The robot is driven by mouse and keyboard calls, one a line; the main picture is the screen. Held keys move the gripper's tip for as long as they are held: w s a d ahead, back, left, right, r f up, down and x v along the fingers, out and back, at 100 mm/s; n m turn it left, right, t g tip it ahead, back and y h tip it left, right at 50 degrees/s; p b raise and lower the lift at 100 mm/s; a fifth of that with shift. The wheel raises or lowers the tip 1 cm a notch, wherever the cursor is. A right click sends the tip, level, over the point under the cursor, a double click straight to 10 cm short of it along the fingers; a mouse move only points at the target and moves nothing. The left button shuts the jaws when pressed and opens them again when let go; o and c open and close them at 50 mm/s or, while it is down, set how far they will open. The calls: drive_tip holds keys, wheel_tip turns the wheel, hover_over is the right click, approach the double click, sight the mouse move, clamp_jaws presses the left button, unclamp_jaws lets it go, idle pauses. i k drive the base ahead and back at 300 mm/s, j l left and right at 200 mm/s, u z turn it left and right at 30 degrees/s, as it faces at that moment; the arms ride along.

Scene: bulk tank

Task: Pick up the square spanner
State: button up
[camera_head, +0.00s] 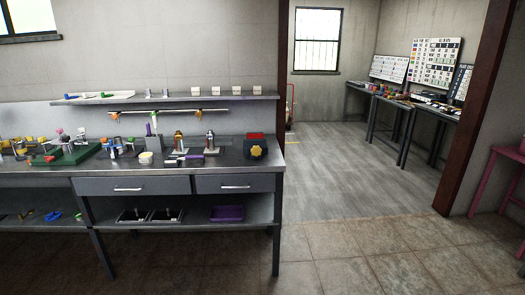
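I cannot single out the square spanner; the tools here are too small to tell apart. Small tools with coloured grips lie on the upper shelf (180,98) at its left end. More small coloured tools, one of them a blue tool (53,216), lie on the lower shelf at the left. My gripper is not in view.
Bottles, a white tub (145,158), a green tray (72,155) and a red-topped box (255,146) crowd the workbench. A purple bin (227,213) sits below. Tiled floor (390,265) in front is clear. A doorway on the right shows further tables (400,101).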

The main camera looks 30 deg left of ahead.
sight(178, 159)
drive_tip(key=i+j+u, duration=0.1)
drive_tip(key=i+j, duration=0.15)
drive_tip(key=i, duration=0.2)
drive_tip(key=i+j, duration=0.2)
drive_tip(key=i, duration=0.25)
drive_tip(key=i+j+u, duration=0.15)
drive_tip(key=i, duration=0.25)
drive_tip(key=i+j+u, duration=0.1)
drive_tip(key=i, duration=0.35)
drive_tip(key=i+j+z, duration=0.1)
drive_tip(key=j, duration=0.45)
drive_tip(key=i+j, duration=0.2)
drive_tip(key=j, duration=0.4)
drive_tip(key=i+j+z, duration=0.15)
drive_tip(key=j, duration=0.4)
drive_tip(key=j+z, duration=0.1)
drive_tip(key=j, duration=0.45)
drive_tip(key=i, duration=0.05)
